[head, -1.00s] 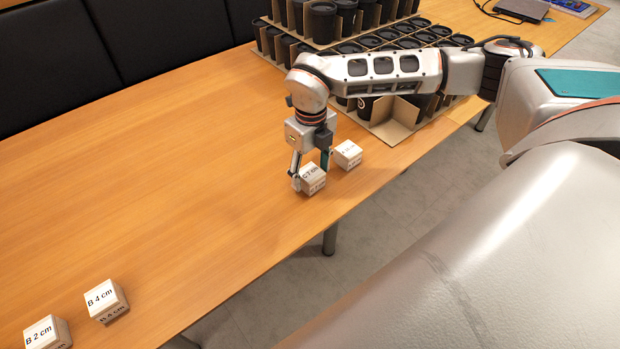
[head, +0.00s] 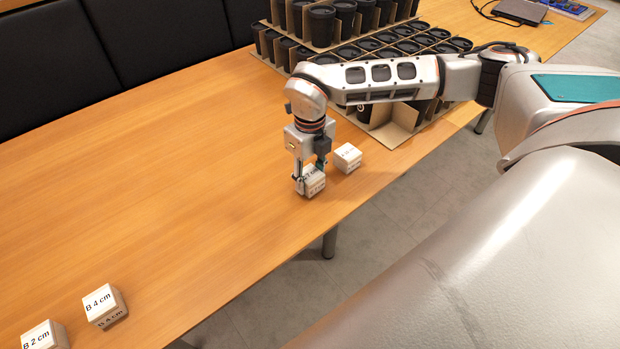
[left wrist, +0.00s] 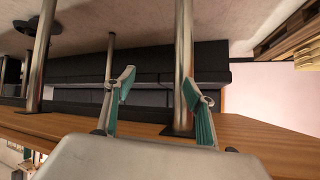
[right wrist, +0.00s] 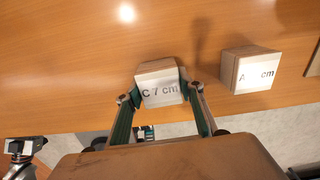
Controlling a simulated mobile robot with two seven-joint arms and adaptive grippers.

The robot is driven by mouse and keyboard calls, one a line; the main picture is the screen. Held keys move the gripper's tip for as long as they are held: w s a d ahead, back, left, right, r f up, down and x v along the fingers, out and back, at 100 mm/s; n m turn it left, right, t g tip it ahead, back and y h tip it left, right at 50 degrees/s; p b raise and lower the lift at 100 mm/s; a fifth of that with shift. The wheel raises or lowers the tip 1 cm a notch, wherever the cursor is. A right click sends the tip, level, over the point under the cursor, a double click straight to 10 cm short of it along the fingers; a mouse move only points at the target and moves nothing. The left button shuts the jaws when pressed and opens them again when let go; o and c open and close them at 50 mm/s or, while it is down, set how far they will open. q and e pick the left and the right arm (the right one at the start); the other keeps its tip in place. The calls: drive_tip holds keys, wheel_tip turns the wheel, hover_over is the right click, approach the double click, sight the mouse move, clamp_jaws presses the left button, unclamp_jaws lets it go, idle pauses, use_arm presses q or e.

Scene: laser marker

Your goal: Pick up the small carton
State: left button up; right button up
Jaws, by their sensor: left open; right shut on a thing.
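A small white carton marked "C 7 cm" (right wrist: 160,86) stands on the wooden table near its front edge; in the head view it (head: 313,184) is partly hidden by my right gripper (head: 311,177). In the right wrist view my right gripper (right wrist: 160,97) has one finger on each side of this carton and is shut on it. The carton appears to rest on the table. My left gripper (left wrist: 160,92) is open and empty, with table legs and a dark bench beyond its fingers.
A similar carton (head: 347,157) stands close on the right; its label begins with "A" in the right wrist view (right wrist: 250,70). Cartons "B 4 cm" (head: 104,305) and "B 2 cm" (head: 45,337) stand at lower left. Cardboard trays of black cups (head: 395,130) stand behind. The table's middle is clear.

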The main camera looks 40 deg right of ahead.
sight(309, 174)
wheel_tip(309, 174, up, 20)
drive_tip(key=p, duration=0.2)
drive_tip(key=shift+f, duration=0.25)
